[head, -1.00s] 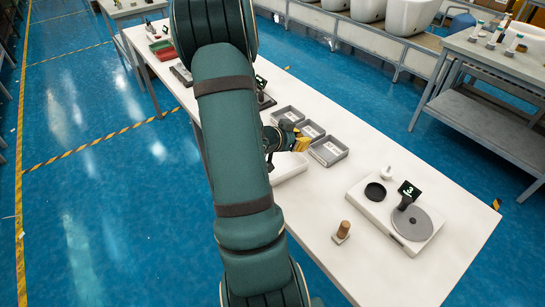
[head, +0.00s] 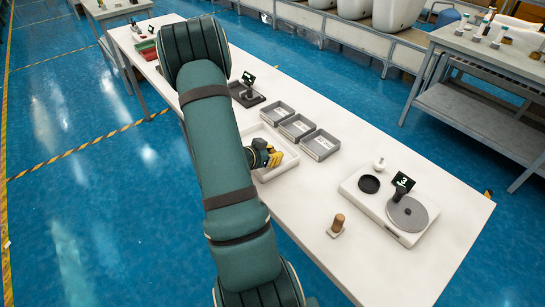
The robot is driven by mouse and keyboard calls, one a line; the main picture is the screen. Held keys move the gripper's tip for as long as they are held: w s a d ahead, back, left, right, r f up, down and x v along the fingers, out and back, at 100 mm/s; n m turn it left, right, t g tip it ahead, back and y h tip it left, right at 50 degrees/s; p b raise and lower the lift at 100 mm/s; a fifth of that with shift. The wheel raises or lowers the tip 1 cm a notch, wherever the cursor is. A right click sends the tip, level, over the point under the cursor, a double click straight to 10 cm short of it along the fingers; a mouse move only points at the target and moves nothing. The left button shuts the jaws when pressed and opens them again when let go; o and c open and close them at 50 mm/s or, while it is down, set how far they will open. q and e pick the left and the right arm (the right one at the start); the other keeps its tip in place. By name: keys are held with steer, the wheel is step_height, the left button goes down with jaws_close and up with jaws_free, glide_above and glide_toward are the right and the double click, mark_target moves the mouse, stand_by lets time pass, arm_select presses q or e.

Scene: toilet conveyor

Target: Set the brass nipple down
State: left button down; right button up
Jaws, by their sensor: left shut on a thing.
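My left gripper (head: 272,156), with yellow and dark fingers, is low over the white tray (head: 291,168) near the middle of the long white table. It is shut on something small. That would be the brass nipple, but I cannot make it out between the fingers at this size. My left arm covers the left part of the tray. Whether the held piece touches the tray floor cannot be told. My right gripper is not in view.
Several small grey bins, one of them here (head: 320,146), stand beside the tray. A white device with a grey disc (head: 408,213) and a display reading 3 (head: 402,183) is at the right. A brown cylinder on a base (head: 337,226) stands at the near edge.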

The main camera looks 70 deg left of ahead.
arm_select(q)
steer(key=shift+f, duration=0.2)
steer(key=shift+f, duration=0.1)
steer(key=shift+f, duration=0.15)
steer(key=c, duration=1.3)
jaws_free()
steer(key=shift+r, duration=0.3)
steer(key=p+v, duration=0.2)
steer(key=v, duration=1)
steer(key=shift+f, duration=0.1)
